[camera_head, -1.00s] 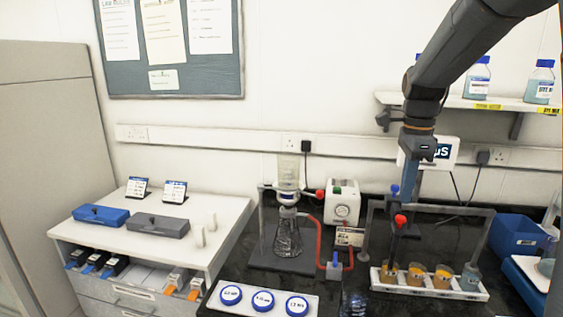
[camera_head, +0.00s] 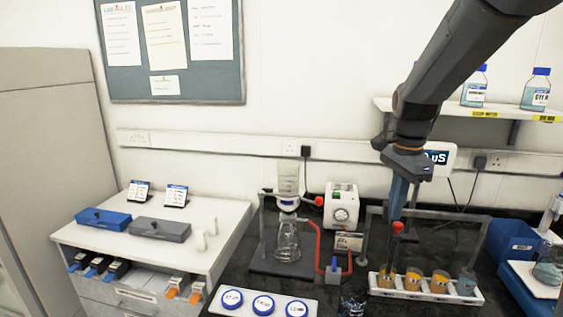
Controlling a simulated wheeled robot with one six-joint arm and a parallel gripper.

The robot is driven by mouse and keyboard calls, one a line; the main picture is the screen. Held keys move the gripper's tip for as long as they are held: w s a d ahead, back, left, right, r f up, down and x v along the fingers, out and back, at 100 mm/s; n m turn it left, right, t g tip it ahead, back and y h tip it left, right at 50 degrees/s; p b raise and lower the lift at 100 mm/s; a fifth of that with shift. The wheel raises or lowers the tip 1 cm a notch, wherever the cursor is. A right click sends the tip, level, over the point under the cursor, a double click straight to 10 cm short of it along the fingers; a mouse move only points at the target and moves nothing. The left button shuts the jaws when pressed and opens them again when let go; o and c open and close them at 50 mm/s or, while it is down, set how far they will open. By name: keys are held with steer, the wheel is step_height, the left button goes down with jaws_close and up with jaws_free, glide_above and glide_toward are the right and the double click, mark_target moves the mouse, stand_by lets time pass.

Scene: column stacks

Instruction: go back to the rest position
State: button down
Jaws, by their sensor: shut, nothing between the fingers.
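My arm reaches in from the top right of the head view. My gripper (camera_head: 392,232) points down at the end of it, above the left part of a white rack (camera_head: 410,291) that holds several cups. The fingers look narrow and together, with nothing seen held between them. A red knob (camera_head: 397,226) shows at the gripper's lower end; I cannot tell whether they touch. An orange-brown cup (camera_head: 413,279) stands in the rack to the right of the gripper.
A glass flask (camera_head: 287,240) with a filter funnel and red tubing stands left of the rack. A white pump box (camera_head: 341,205) is behind. A tray with blue-lidded jars (camera_head: 263,305) lies in front. A blue bin (camera_head: 512,242) is right. A shelf with bottles (camera_head: 536,90) is above.

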steer(key=s+a+f+n+t, duration=0.1)
steer(key=s+a+f+n, duration=0.3)
steer(key=s+f+n, duration=0.3)
steer(key=s+a+f+n+t, duration=0.1)
steer(key=s+a+f+n, duration=0.3)
steer(key=s+n, duration=0.45)
steer(key=shift+g, duration=0.6)
steer(key=f+b, duration=0.2)
steer(key=f, duration=0.1)
steer(key=f+b, duration=0.6)
steer(key=shift+w+a+f, duration=0.1)
steer(key=shift+w+f, duration=0.05)
steer(key=shift+w, duration=0.15)
